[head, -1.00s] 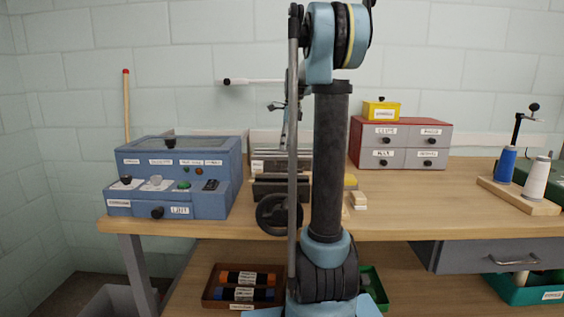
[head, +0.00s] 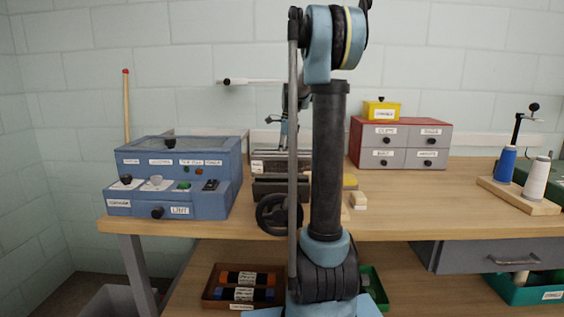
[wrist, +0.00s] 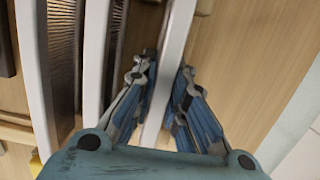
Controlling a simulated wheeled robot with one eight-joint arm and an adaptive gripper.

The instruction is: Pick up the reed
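In the wrist view, two comb-like panels of fine dark teeth, one at the left (wrist: 62,60) and one beside it (wrist: 118,40), stand among long white bars. They look like reeds. My gripper (wrist: 168,78) has one finger on each side of a white bar (wrist: 178,35). Both fingertips look very close to the bar, but I cannot tell whether they touch it. I also cannot tell whether this bar is the reed's frame. In the head view, my arm hides most of this spot, and part of my gripper shows just left of the arm above the bench.
A blue control box (head: 175,180) stands left on the wooden bench (head: 400,205). A red-framed drawer cabinet (head: 400,143) with a yellow box (head: 381,109) is at the back. A thread spool stand (head: 520,196) is at the right. The bench front right of my arm is clear.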

